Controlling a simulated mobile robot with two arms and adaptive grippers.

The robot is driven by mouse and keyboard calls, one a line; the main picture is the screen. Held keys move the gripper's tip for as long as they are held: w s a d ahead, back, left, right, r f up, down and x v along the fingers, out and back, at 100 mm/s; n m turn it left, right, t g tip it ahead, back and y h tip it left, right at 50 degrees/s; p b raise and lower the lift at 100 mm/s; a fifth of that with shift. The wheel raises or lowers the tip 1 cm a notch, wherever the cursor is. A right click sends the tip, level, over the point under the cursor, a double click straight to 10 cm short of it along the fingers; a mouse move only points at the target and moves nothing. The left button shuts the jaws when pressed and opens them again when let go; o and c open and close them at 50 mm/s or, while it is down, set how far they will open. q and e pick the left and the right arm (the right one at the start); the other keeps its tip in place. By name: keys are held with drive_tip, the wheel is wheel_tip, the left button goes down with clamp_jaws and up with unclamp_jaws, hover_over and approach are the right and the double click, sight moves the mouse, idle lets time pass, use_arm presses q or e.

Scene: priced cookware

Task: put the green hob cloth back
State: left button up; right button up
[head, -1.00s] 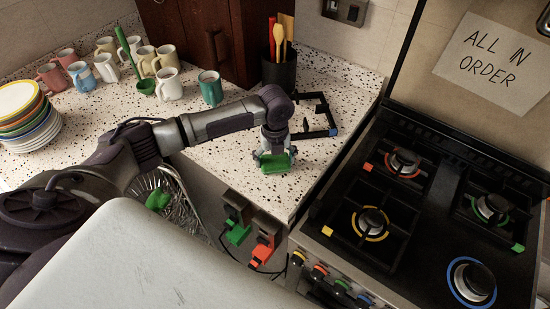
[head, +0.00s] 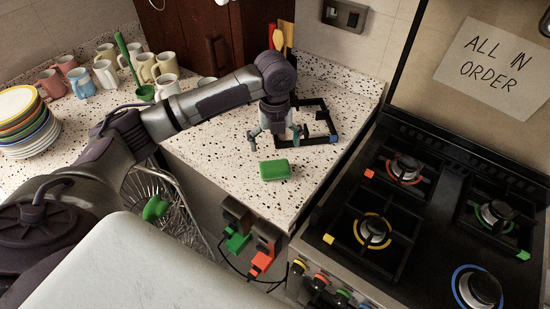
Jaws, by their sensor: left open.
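A green block (head: 275,170), which looks like a folded cloth or sponge, lies flat on the speckled counter (head: 235,150) near its front edge. My left gripper (head: 274,139) is just above and behind it, fingers spread and empty, apart from the block. Another green item (head: 155,208) sits in the wire basket (head: 180,205) below the counter front. A green piece (head: 237,241) hangs on a dark holder on the counter's front, beside an orange-red one (head: 261,261). I cannot tell which green item is the hob cloth. My right gripper is not in view.
A black pan support (head: 321,138) with a blue corner lies on the counter, right of my gripper. The hob (head: 430,210) with colour-marked burners is at the right. Mugs (head: 105,73), stacked plates (head: 30,125) and a utensil pot stand at the back and left.

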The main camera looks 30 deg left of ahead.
use_arm(q)
drive_tip(key=shift+r, duration=1.4)
